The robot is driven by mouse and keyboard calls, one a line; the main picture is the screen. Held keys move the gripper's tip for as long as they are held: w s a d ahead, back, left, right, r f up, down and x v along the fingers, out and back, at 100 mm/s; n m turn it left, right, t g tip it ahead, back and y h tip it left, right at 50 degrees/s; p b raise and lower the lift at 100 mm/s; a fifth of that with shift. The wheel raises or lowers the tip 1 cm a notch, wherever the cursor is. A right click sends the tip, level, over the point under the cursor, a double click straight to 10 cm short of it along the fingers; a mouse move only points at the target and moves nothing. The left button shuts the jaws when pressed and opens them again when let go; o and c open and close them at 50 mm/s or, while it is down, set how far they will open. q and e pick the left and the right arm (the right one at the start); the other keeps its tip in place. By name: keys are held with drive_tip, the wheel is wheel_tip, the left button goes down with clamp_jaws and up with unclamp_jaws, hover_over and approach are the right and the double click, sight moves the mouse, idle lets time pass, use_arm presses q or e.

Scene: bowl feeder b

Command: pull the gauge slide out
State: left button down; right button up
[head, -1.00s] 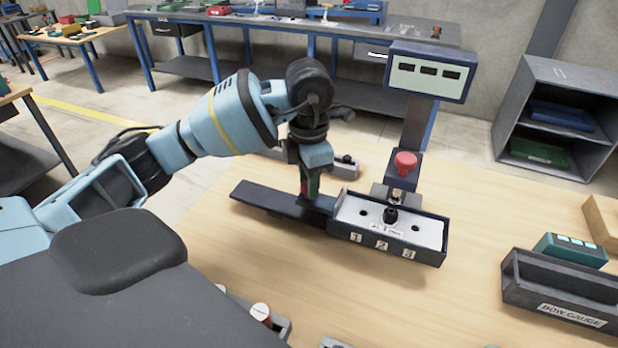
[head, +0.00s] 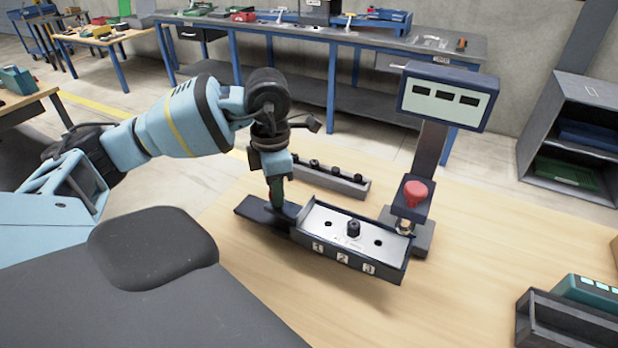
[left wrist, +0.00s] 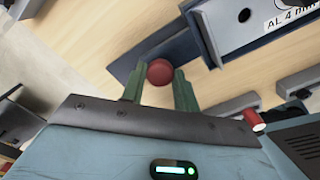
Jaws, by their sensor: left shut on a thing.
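The gauge slide (head: 318,222) is a dark tray with a pale plate and labels 1, 2 and 3 on its front. The slide sits on a dark rail (head: 256,210), left of the gauge's probe (head: 404,228). My left gripper (head: 275,200) points down at the slide's left end. In the left wrist view its green fingers (left wrist: 158,86) are shut on a round red knob (left wrist: 160,71). The fingertips are partly hidden in the head view. My right gripper is not in view.
The gauge post (head: 430,155) with a three-window display (head: 447,97) and red button (head: 416,193) stands at the slide's right end. A grey rack with black parts (head: 330,180) lies behind. A dark holder (head: 570,322) is at front right. The wooden tabletop between is clear.

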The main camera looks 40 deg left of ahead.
use_arm(q)
drive_tip(key=s+a+b, duration=0.2)
drive_tip(key=s+a, duration=0.1)
drive_tip(key=a, duration=1.2)
drive_tip(key=shift+s+a+b, duration=0.3)
drive_tip(key=shift+s+b, duration=0.05)
drive_tip(key=shift+b, duration=0.05)
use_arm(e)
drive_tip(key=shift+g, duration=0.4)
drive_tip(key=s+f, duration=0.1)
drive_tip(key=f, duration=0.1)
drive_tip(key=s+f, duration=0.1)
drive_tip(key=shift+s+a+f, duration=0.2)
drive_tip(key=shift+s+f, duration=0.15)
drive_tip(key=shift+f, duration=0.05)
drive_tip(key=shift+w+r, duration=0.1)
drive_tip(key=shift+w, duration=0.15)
use_arm(q)
drive_tip(key=c, duration=1.4)
unclamp_jaws()
drive_tip(key=shift+c, duration=0.2)
drive_tip(key=o, duration=0.4)
drive_tip(key=shift+a, duration=0.15)
